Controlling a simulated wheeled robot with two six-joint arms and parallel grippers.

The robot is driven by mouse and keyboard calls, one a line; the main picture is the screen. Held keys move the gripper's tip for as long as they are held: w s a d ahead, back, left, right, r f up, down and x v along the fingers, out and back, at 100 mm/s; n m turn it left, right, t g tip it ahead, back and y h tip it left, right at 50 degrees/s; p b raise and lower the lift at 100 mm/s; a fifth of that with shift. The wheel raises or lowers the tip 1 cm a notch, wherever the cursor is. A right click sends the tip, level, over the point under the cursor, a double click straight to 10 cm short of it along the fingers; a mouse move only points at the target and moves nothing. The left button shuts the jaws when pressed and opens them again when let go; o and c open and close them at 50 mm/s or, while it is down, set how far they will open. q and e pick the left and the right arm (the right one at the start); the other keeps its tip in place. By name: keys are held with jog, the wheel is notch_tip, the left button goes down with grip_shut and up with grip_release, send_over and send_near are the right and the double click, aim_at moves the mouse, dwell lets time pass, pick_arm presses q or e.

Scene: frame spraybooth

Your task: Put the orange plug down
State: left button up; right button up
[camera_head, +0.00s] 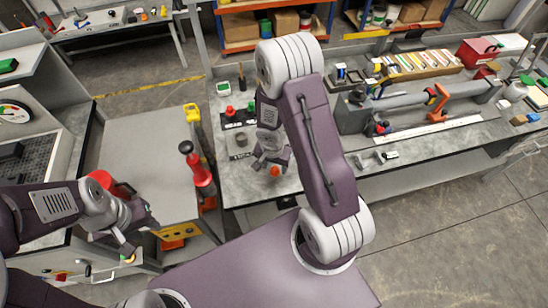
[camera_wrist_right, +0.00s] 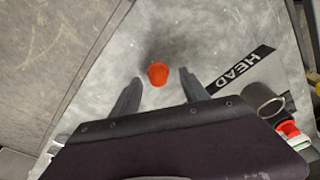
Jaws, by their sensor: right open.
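The orange plug (camera_head: 275,171) is at the near edge of the grey workbench, just below my right gripper (camera_head: 268,160). In the right wrist view the plug (camera_wrist_right: 157,73) appears between the tips of the two spread fingers, with a gap on each side. My right gripper (camera_wrist_right: 160,84) is open. The plug looks to be standing on the grey bench top, with a dark shadow beyond it. My left gripper (camera_head: 130,245) is at the lower left, above the drawer front. Its fingers are small and partly hidden, and a small orange and green item shows by them.
A black "HEAD" label (camera_wrist_right: 240,70) and a grey metal cup (camera_wrist_right: 264,101) lie beside the plug. A red-and-black cylinder (camera_head: 198,170) stands left. A vise-like grey tube (camera_head: 410,100) occupies the right bench.

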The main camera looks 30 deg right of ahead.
notch_tip(320, 180, up, 10)
jog(key=p, duration=0.4)
notch_tip(320, 180, up, 6)
jog(key=n, duration=0.4)
send_over(273, 174)
jog(key=s+a, duration=0.1)
jog(key=s, duration=0.2)
jog(key=s+a+r+n+y, duration=0.1)
jog(key=s+a+r+n, duration=0.2)
jog(key=s+r+n, duration=0.15)
notch_tip(273, 174, down, 10)
jog(key=b, duration=0.8)
jog(key=shift+r+n+b, duration=0.25)
jog(key=shift+n+b, duration=0.05)
jog(key=shift+n, duration=0.05)
jog(key=shift+s, duration=0.15)
